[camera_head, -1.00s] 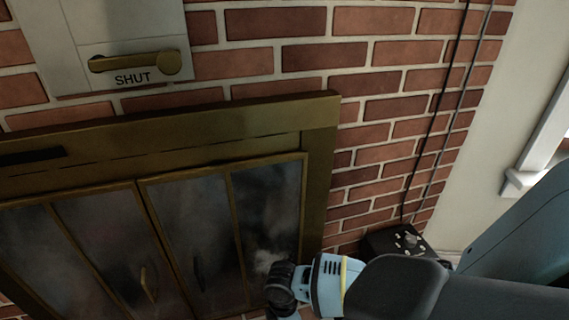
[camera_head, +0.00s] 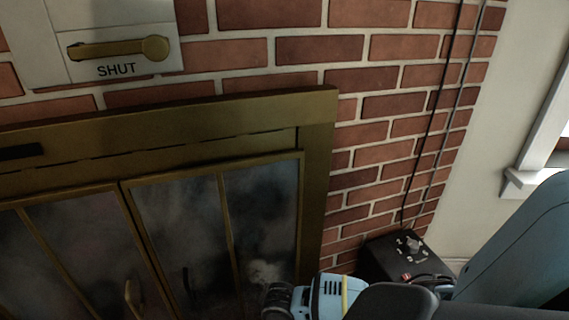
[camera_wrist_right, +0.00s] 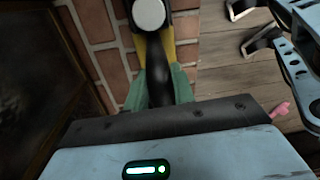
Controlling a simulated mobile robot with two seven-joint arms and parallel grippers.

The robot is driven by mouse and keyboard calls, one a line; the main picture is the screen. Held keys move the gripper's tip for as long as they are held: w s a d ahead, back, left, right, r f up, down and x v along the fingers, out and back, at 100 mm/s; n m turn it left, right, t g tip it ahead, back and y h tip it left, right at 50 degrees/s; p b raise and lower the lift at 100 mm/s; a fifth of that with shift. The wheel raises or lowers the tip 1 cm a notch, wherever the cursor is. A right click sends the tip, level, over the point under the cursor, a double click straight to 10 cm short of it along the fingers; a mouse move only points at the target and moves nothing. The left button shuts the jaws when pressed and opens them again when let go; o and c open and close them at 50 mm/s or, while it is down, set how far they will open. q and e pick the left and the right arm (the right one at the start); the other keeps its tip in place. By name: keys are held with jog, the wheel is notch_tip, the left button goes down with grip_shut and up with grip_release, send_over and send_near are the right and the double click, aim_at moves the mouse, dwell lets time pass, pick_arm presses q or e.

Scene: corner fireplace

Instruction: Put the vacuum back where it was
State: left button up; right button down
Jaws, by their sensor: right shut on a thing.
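In the wrist view a black object with a round white face (camera_wrist_right: 149,14) stands between the fingers of my right gripper (camera_wrist_right: 158,75). I take it to be the vacuum; only its upper part shows, and its lower end is out of view. The fingers, green and yellow, are shut on its black shaft. In the head view my right arm reaches in from the lower right, in front of the fireplace's right side; its fingers and the held object are hidden there. My left gripper is in neither view.
A brass-framed glass fireplace (camera_head: 318,150) fills the left, with a lever marked SHUT (camera_head: 120,47) above it. A black box with knobs (camera_head: 385,262) stands in the brick wall's corner, cables running down to it. The wrist view shows wood floor (camera_wrist_right: 222,70) and a small pink thing (camera_wrist_right: 281,108).

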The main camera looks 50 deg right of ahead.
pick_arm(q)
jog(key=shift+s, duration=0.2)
pick_arm(e)
jog(key=shift+w, duration=0.1)
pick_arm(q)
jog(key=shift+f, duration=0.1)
pick_arm(e)
jog(key=shift+f, duration=0.1)
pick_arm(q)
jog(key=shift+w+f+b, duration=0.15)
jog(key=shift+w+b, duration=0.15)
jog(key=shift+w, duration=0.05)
pick_arm(e)
jog(key=shift+f, duration=0.45)
jog(key=c, duration=1.1)
grip_release()
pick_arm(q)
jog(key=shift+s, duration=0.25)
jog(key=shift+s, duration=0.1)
pick_arm(e)
jog(key=shift+s+f, duration=0.1)
jog(key=shift+s, duration=0.1)
